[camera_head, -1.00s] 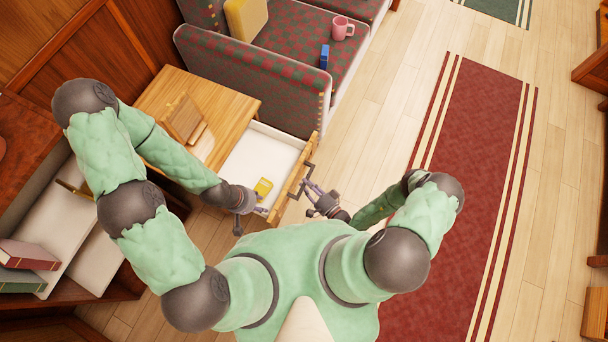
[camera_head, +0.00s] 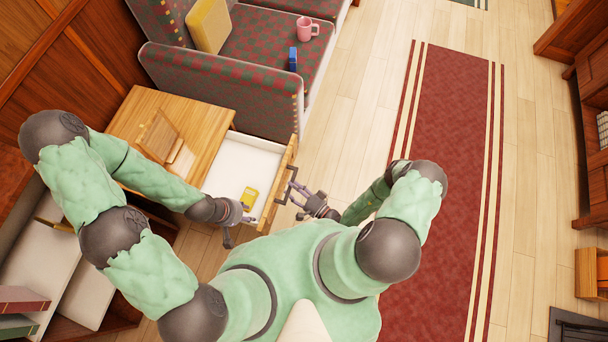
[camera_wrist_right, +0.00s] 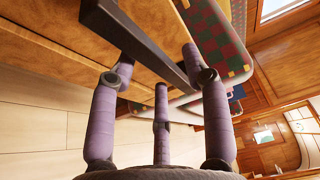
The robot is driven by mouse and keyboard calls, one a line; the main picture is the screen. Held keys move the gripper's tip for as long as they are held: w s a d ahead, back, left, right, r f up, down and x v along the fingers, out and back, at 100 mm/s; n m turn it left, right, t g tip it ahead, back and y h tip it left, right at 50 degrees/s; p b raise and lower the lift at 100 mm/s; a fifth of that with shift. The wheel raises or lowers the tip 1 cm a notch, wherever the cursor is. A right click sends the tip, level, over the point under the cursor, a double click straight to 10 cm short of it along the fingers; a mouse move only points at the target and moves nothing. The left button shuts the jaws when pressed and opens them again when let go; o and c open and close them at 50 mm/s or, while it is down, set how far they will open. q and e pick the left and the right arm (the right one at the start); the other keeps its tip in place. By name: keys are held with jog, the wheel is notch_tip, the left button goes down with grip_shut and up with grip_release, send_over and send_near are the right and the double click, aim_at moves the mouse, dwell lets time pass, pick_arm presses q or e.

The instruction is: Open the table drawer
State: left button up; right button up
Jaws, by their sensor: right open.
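The wooden table (camera_head: 205,112) has its drawer (camera_head: 235,158) pulled out, with the white inside showing. A dark bar handle (camera_head: 281,187) is on the drawer's wooden front; it crosses close before the fingers in the right wrist view (camera_wrist_right: 140,42). My right gripper (camera_head: 294,192) is open at the handle, its fingers spread; I cannot tell whether they touch the bar. My left gripper (camera_head: 243,222) is by the near front corner of the drawer; its fingers are too small to judge.
A small yellow object (camera_head: 249,197) lies in the drawer. A wooden stand (camera_head: 163,140) is on the table. A checkered seat (camera_head: 255,50) behind holds a pink mug (camera_head: 307,28) and a blue item (camera_head: 293,60). An open shelf is at left. The floor and red carpet (camera_head: 445,150) at right are clear.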

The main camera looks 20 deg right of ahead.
jog(key=v, duration=1.1)
jog(key=shift+s, duration=0.3)
jog(key=shift+d, duration=0.1)
